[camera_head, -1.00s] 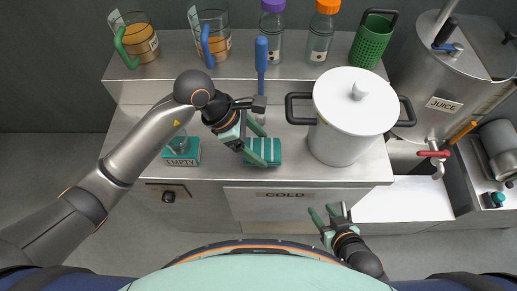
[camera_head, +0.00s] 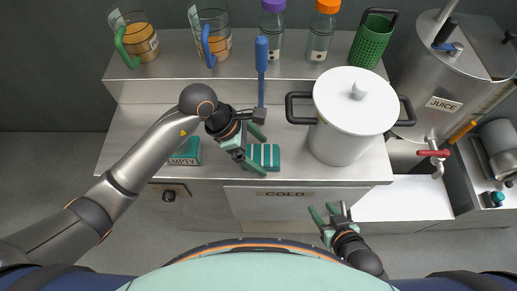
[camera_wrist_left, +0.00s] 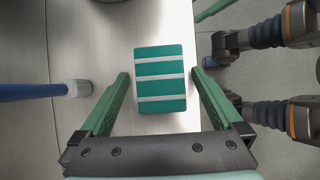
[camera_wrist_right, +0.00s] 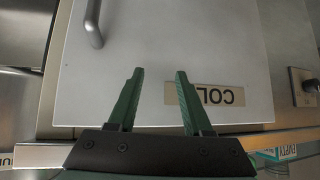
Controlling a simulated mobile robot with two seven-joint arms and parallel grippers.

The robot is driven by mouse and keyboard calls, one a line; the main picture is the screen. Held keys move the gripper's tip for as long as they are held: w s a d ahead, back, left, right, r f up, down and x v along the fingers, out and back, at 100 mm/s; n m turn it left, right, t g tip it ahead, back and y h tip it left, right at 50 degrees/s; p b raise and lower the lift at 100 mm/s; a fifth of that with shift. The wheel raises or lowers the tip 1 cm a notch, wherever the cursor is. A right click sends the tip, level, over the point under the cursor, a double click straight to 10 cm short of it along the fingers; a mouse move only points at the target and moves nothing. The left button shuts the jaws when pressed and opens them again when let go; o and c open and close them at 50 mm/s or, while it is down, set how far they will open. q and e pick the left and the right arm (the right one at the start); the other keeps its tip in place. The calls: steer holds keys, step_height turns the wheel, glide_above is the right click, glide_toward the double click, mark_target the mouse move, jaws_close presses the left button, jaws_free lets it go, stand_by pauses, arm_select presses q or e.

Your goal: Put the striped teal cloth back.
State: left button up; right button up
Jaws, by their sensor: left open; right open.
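The striped teal cloth (camera_head: 265,156) is a small folded block with pale stripes, lying on the steel counter left of the white pot. In the left wrist view the cloth (camera_wrist_left: 160,79) lies between and beyond my open fingers. My left gripper (camera_head: 262,152) is open and empty, right at the cloth, with its fingers on either side in the picture; I cannot tell its height above it. My right gripper (camera_head: 330,212) is open and empty in front of the door marked COLD (camera_head: 285,195); that door fills much of the right wrist view (camera_wrist_right: 150,60).
A teal holder marked EMPTY (camera_head: 185,160) is partly behind my left arm. A blue-handled tool (camera_head: 261,70) stands behind my left gripper. The white lidded pot (camera_head: 350,120) stands close to the right of the cloth. Jugs, bottles and a green basket (camera_head: 372,40) line the back shelf.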

arm_select(q)
steer(key=shift+r, duration=0.2)
steer(key=v, duration=1.2)
steer(key=shift+f, duration=0.1)
